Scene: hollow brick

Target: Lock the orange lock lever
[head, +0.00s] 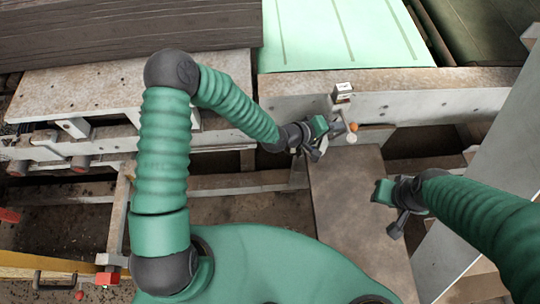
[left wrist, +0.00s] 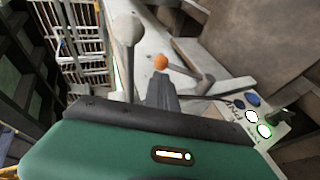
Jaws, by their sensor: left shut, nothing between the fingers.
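The orange knob (head: 353,127) of the lock lever sits on the front of the grey machine frame, just right of my left gripper. In the left wrist view the orange knob (left wrist: 161,62) shows just beyond the fingertips, with a grey lever bar (left wrist: 188,73) running from it to the right. My left gripper (head: 320,152) is shut and empty, close to the knob; whether it touches is unclear. Its dark fingers (left wrist: 162,88) also show in the left wrist view. My right gripper (head: 386,212) hangs lower right, apart from the lever; its finger opening is unclear.
A pale knob (head: 351,139) sits just below the orange one. A larger grey round-ended lever (left wrist: 128,32) stands left of it in the left wrist view. A panel with lit buttons (left wrist: 257,122) lies at right. A slanted grey panel (head: 470,190) borders my right arm.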

